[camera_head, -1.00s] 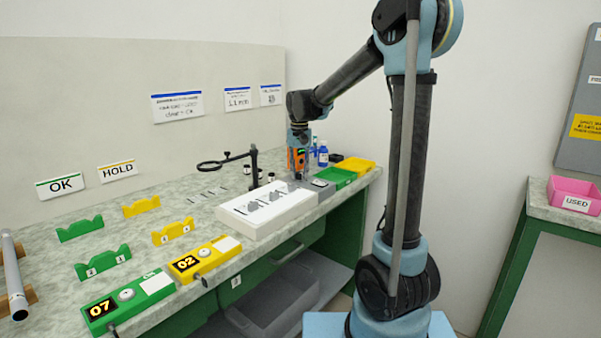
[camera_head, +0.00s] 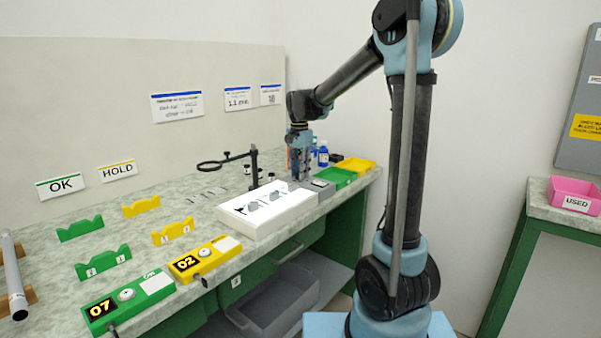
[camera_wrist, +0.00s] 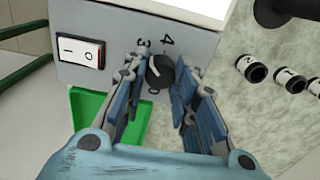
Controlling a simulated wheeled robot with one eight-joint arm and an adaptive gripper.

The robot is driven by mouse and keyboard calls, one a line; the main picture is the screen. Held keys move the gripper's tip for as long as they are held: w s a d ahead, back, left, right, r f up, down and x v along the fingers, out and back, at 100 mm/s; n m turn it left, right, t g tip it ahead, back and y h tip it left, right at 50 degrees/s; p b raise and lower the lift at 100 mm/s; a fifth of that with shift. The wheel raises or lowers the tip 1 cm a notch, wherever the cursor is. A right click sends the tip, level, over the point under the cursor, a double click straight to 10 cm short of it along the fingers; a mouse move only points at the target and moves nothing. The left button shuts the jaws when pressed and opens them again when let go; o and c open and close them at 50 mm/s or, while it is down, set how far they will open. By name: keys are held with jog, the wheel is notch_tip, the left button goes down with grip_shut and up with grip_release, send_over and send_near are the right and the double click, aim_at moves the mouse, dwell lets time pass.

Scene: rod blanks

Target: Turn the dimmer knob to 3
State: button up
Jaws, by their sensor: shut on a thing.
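The dark round dimmer knob (camera_wrist: 161,72) is on a grey panel (camera_wrist: 105,22) in the wrist view. Printed figures 3 and 4 show above it and a 0 below it. A white mark shows on the knob's upper left, but I cannot tell exactly which figure it points to. My gripper (camera_wrist: 160,84) has its blue-padded fingers on both sides of the knob, shut on it. In the head view my gripper (camera_head: 299,177) points down at the far end of the white-topped box (camera_head: 262,222), and the knob is hidden there.
A rocker switch (camera_wrist: 81,52) sits left of the knob. A magnifier stand (camera_head: 253,165) rises behind the box. Green (camera_head: 335,176) and yellow (camera_head: 356,165) trays and blue bottles (camera_head: 322,155) stand close beyond my gripper.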

dwell(0.4)
jog(key=o, duration=1.1)
jog(key=shift+r, duration=0.1)
notch_tip(320, 180, up, 12)
jog(key=shift+f, duration=0.1)
